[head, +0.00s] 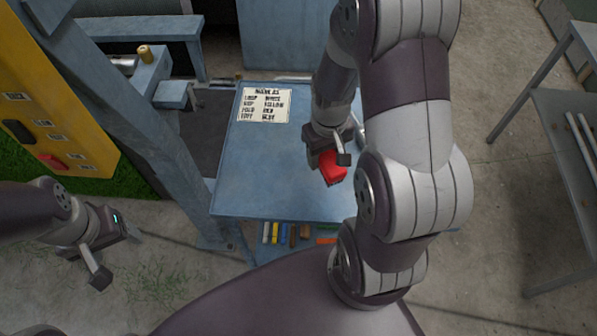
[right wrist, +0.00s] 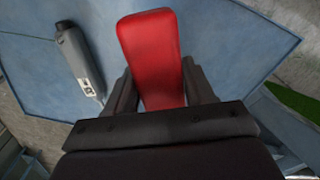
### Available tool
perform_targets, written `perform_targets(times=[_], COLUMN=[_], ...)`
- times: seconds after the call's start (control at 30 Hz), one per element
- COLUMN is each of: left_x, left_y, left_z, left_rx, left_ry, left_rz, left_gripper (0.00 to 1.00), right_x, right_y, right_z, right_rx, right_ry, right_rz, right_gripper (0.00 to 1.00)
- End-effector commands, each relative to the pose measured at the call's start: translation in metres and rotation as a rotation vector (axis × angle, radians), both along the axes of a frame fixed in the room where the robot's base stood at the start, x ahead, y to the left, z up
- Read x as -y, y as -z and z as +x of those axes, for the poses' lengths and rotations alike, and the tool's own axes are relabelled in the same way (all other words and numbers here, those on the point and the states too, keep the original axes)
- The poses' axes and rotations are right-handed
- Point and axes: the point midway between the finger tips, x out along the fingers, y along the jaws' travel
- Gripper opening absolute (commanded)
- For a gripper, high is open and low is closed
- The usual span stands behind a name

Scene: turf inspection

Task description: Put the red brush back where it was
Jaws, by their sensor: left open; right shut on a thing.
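The red brush (head: 333,168) is held by my right gripper (head: 331,155) over the blue table (head: 260,165). In the right wrist view the red brush (right wrist: 148,50) stands out between the two fingers of my right gripper (right wrist: 158,92), which is shut on it. I cannot tell whether the brush touches the table. My left gripper (head: 120,256) is open and empty at the lower left, above the concrete floor. The yellow panel (head: 75,100) at the far left carries labels, a black item (head: 18,131) and another red item (head: 52,161).
A printed notice (head: 264,105) lies on the table's back left. A grey device (right wrist: 78,62) lies on the table beside the brush. Several coloured sticks (head: 283,233) sit below the table's front edge. A blue-grey post (head: 135,110) stands between panel and table. A metal rack (head: 565,130) is at right.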

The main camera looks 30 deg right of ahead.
Motion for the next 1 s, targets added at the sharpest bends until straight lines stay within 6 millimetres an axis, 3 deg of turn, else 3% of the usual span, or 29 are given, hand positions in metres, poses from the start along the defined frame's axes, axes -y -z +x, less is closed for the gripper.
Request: perform_targets(times=[0.03,0.13,0.27,0.43,0.8,1.0], left_x=[0.0,0.0,0.0,0.0,0.0,0.0], left_y=[0.014,0.02,0.017,0.015,0.0,-0.004], left_z=[0.0,0.001,0.001,0.001,0.001,0.0], left_rx=[0.0,0.001,0.001,0.001,0.001,0.001], left_ry=[0.0,0.0,0.0,0.0,0.0,0.0], left_rz=[0.0,0.0,0.0,0.0,0.0,0.0], left_gripper=[0.73,0.73,0.73,0.73,0.73,0.73], right_x=[0.014,0.031,0.03,0.024,-0.021,-0.029], right_y=[0.005,-0.002,-0.011,-0.008,0.047,0.067], right_z=[-0.004,-0.015,-0.024,-0.027,0.058,0.072], right_rx=[0.003,0.002,0.001,-0.002,-0.002,-0.004], right_ry=[0.004,-0.047,-0.164,-0.268,-0.282,-0.277], right_rz=[-0.001,0.0,0.0,0.001,0.001,0.001], right_gripper=[0.27,0.27,0.27,0.27,0.27,0.27])
